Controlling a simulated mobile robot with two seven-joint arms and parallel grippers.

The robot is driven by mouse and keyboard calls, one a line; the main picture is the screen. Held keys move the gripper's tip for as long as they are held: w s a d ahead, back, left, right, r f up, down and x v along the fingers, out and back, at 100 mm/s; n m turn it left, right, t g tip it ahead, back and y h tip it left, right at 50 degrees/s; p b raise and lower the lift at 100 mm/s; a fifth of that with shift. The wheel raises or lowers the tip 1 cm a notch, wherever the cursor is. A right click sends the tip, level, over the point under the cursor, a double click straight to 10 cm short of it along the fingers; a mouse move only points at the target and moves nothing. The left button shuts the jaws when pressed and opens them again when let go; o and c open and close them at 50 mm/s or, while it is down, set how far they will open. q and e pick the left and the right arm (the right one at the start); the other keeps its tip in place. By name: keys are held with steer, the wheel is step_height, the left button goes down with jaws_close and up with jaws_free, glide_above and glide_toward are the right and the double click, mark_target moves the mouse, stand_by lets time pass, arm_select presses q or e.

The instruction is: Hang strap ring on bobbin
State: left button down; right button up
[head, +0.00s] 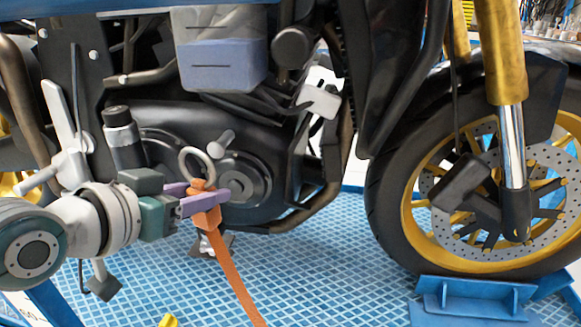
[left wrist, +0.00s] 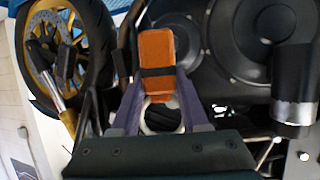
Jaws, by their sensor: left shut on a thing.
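My left gripper (head: 207,193) has purple fingers shut on the orange strap (head: 229,265), just below its metal ring. The pale strap ring (head: 184,164) stands up above the fingers, and the strap hangs down toward the floor. A small light-grey bobbin (head: 220,144) sticks out by the engine, close to the ring's upper right side. The ring looks beside the bobbin; the depth between them cannot be told. In the left wrist view the orange strap end (left wrist: 156,50) is between the fingers and the ring (left wrist: 162,118) shows partly behind it. My right gripper is not in view.
The motorcycle's dark engine cover (head: 248,178) is right behind the gripper. The front wheel (head: 400,225) stands to the right in a blue wheel stand (head: 475,297). A black cylinder (left wrist: 294,85) is at the right in the left wrist view. The tiled floor (head: 320,265) below is mostly open.

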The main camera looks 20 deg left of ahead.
arm_select(q)
steer(key=w+b, duration=0.2)
steer(key=w+a+b, duration=0.1)
steer(key=w, duration=0.1)
steer(key=w+f+b, duration=0.1)
steer(key=w+b, duration=0.1)
steer(key=w, duration=0.1)
steer(key=shift+a+b, duration=0.35)
steer(key=shift+w+f, duration=0.15)
stand_by(0.3)
stand_by(0.4)
steer(key=shift+c, duration=1.6)
jaws_free()
steer(key=shift+f, duration=0.1)
